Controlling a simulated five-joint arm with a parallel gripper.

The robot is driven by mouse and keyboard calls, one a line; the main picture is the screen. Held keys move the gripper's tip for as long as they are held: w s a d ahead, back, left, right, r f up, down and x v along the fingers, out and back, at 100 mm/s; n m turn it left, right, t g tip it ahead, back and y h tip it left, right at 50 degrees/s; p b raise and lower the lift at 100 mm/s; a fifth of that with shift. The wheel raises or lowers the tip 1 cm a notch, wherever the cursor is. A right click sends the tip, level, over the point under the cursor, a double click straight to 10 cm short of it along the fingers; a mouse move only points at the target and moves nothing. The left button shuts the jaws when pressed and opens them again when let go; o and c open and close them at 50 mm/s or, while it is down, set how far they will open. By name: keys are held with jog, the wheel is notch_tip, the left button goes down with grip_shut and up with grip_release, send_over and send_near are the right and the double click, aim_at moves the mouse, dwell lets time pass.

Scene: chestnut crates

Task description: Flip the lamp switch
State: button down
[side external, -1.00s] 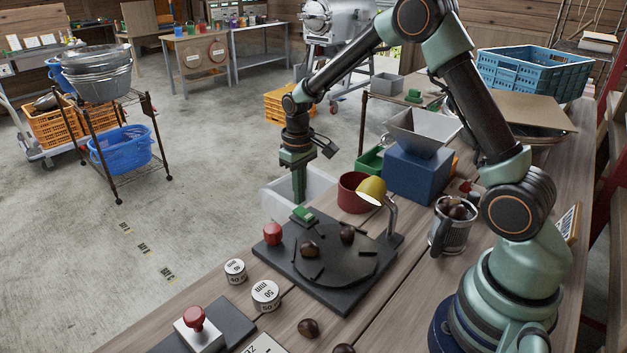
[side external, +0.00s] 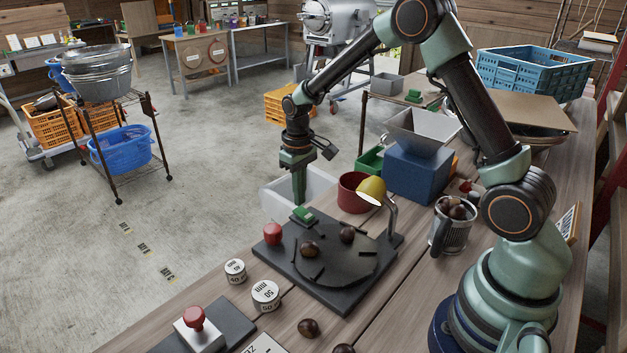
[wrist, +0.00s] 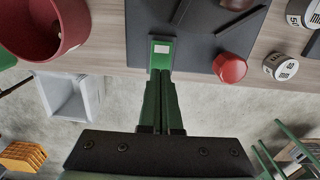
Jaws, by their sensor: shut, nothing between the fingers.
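The small green switch (side external: 303,214) sits at the far edge of the dark base plate (side external: 335,299). In the wrist view the green switch (wrist: 162,62) has a pale rectangle on top. The yellow lamp (side external: 371,189) leans over the plate on a bent grey stand. My gripper (side external: 299,204) points down with its fingers shut and empty, its tips right at the switch. In the wrist view my gripper (wrist: 161,75) has its tips overlapping the near edge of the switch. I cannot tell whether they touch it or which way it is set.
A red knob (side external: 272,233) stands on the plate near the switch. A dark red pot (side external: 352,194) and a white bin (side external: 318,183) stand close by. White cylinders (side external: 265,295) stand on the table nearer the camera.

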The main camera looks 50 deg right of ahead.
aim_at(300, 210)
jog(key=shift+f, duration=1.15)
dwell(0.5)
jog(key=shift+r, duration=3.55)
jog(key=s+a+r+t, duration=0.2)
jog(key=s+r, duration=0.5)
jog(key=s, duration=0.1)
jog(key=s+a+r+t, duration=0.2)
jog(key=s+r+t, duration=0.1)
jog(key=s+r, duration=0.4)
jog(key=shift+s+a+t, duration=0.25)
jog(key=shift+s+t, duration=0.05)
jog(key=shift+s, duration=0.65)
